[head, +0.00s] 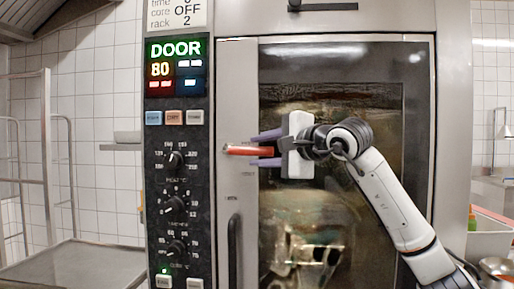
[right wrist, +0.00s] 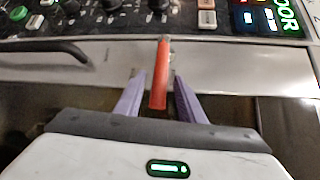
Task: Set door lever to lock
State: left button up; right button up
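The red door lever (head: 248,151) sticks out sideways from the oven door's left frame in the head view and points right. My right gripper (head: 257,150) is at the lever, with one purple finger above it and one below. In the right wrist view the lever (right wrist: 160,75) lies between the two open purple fingers (right wrist: 153,95), with a gap visible on each side. The oven door (head: 420,100) has a dark glass window and appears shut. My left gripper is not in view.
The control panel (head: 178,130) with knobs, buttons and a lit DOOR display is left of the door. A vertical black handle (head: 233,250) is below the lever. A metal rack and table (head: 75,258) stand at the left. Bowls (head: 495,266) and a counter are at the lower right.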

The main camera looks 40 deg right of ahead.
jog(key=shift+w+f, duration=0.15)
jog(key=shift+w, duration=0.6)
grip_shut()
